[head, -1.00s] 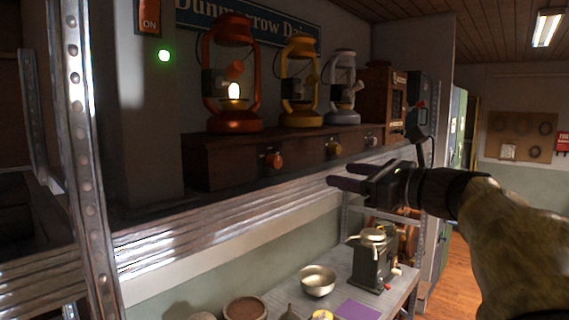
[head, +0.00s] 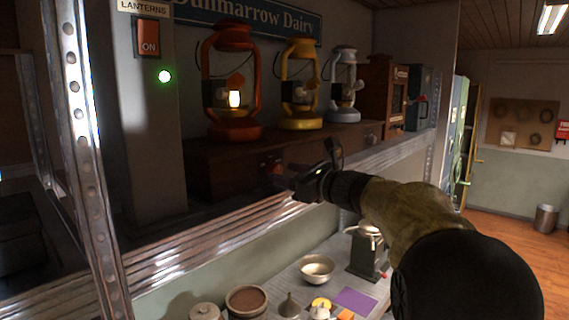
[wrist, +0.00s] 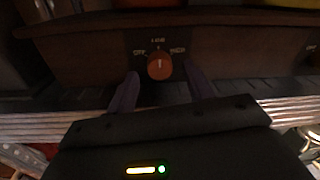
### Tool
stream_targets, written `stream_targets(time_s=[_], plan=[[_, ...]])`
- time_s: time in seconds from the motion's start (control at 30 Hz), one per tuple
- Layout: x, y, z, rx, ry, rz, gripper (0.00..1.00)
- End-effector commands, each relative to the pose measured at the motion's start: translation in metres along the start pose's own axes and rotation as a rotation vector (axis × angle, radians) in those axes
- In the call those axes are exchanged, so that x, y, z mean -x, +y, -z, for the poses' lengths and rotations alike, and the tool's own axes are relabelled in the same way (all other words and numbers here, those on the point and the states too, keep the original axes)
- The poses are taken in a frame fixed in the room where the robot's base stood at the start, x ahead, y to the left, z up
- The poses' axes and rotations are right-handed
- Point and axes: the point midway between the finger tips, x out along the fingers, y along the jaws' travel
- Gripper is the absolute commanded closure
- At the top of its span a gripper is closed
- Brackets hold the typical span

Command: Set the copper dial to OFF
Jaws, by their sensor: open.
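The copper dial (wrist: 160,66) is a round orange-brown knob on a dark plate on the front of the wooden lantern base. In the wrist view its plate reads OFF at left, a word like LOW at top and HIGH at right, and its pale mark points up. My gripper (wrist: 158,88) is open, with one finger on each side below the dial, not closed on it. The copper lantern (head: 235,85) above is lit.
A yellow lantern (head: 301,85) and a grey lantern (head: 344,88) stand to the right on the wooden base (head: 220,165). A metal shelf edge (head: 200,238) runs just below. A red ON switch (head: 148,37) with a green light is on the post at left.

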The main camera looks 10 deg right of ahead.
Motion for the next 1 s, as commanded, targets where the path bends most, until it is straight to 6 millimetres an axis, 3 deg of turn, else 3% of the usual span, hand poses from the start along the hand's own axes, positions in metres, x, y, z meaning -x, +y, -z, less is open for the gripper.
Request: stream_targets(time_s=[0.13,0.4,0.63,1.0], plan=[[-0.0119,0.0005,-0.0006,0.0,0.001,-0.001,0.48],[-0.0129,0.0006,0.0004,0.001,0.0,0.0,0.48],[-0.0126,0.0005,0.0003,0.0,0.0,0.0,0.92],[-0.0125,0.0007,0.0021,0.029,-0.002,0.0,0.93]])
